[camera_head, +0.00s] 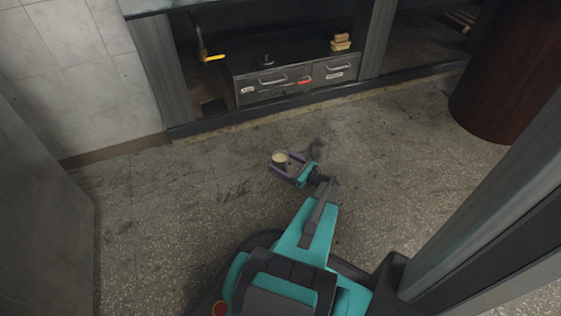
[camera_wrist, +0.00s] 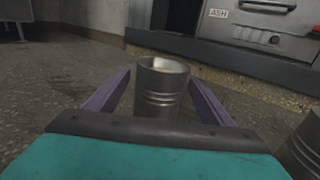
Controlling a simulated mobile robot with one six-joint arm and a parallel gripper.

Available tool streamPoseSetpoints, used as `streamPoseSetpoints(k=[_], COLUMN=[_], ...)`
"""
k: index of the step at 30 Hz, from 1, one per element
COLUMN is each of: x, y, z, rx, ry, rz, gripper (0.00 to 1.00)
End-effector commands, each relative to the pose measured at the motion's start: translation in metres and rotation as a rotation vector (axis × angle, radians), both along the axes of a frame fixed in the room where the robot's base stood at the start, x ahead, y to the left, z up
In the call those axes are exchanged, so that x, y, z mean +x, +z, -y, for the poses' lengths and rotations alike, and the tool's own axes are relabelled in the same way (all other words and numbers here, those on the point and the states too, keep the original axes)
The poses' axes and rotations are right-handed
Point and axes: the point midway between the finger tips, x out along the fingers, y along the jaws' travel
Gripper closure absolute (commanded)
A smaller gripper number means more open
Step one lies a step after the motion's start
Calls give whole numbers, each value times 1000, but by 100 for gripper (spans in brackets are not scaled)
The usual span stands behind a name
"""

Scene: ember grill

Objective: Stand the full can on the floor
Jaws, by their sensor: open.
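A grey metal can (camera_head: 280,160) with pale contents at its top stands upright on the floor. In the wrist view the ribbed can (camera_wrist: 158,92) sits between the two purple fingers. My gripper (camera_head: 281,165) is open around it, low over the floor, with a visible gap beside each finger in the wrist view (camera_wrist: 160,78). A second grey can (camera_head: 318,146) stands to the right of the gripper, and its edge shows at the right of the wrist view (camera_wrist: 307,145). Its contents cannot be made out. The lower part of the first can is hidden by my gripper.
A drawer unit (camera_head: 290,82) with an ash label stands in the recess ahead, behind a low dark ledge (camera_head: 215,124). A dark red cylinder (camera_head: 508,75) stands at the right. A wall panel (camera_head: 40,210) is at the left. The floor (camera_head: 180,205) left of my gripper is clear.

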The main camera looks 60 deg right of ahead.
Motion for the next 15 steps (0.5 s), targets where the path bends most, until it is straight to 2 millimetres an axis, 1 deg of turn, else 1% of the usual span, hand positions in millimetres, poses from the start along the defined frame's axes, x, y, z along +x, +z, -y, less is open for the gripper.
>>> streamPoseSetpoints(k=[15], x=[-70], y=[2], z=[-2], rx=[1], ry=[-3], rz=[0], gripper=[25])
